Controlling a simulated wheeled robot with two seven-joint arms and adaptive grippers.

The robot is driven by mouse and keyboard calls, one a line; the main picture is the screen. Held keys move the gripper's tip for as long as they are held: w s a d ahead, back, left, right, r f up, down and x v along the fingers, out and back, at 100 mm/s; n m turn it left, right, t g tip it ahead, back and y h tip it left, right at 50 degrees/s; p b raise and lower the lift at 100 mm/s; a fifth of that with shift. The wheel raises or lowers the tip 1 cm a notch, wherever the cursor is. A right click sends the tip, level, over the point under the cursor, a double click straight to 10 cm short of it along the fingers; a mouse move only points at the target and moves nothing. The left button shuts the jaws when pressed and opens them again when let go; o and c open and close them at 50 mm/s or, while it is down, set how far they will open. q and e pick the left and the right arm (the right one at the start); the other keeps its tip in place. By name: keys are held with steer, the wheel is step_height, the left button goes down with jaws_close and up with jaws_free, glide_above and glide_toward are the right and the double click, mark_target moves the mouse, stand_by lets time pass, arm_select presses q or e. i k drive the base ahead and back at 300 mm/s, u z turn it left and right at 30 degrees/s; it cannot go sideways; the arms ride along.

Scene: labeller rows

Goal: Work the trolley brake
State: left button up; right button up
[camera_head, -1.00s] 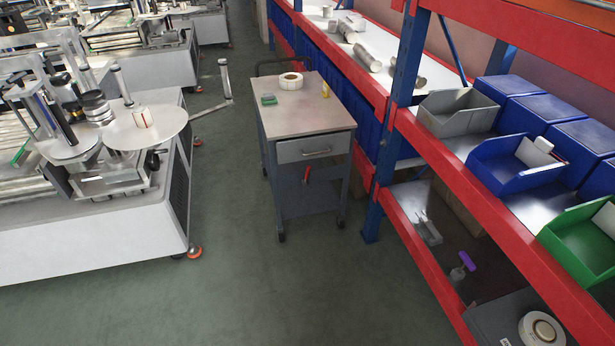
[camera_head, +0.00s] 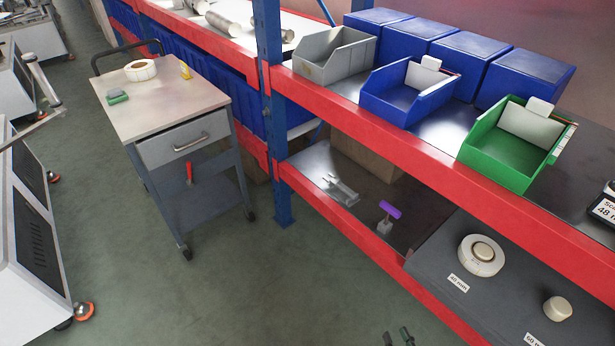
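The trolley (camera_head: 165,104) stands on the green floor at left, beside the rack, with a beige top, a grey drawer and a lower shelf. A red lever (camera_head: 189,173) shows under the drawer, above the lower shelf; it looks nearly upright and is probably the brake. The castors (camera_head: 187,254) show at the leg bottoms. My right gripper (camera_head: 398,338) shows only as two dark fingertips at the bottom edge, apart with nothing seen between them. It is well to the right of and nearer than the trolley, not touching it. My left gripper is out of view.
The red and blue rack (camera_head: 280,160) runs along the right, with grey, blue and green bins (camera_head: 510,150) above and label rolls (camera_head: 481,255) below. White machines (camera_head: 30,240) stand at far left. Floor before the trolley is clear.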

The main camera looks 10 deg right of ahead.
mark_target(190, 183)
steer(key=u, duration=0.05)
steer(key=i, duration=2.5)
steer(key=u, duration=1.95)
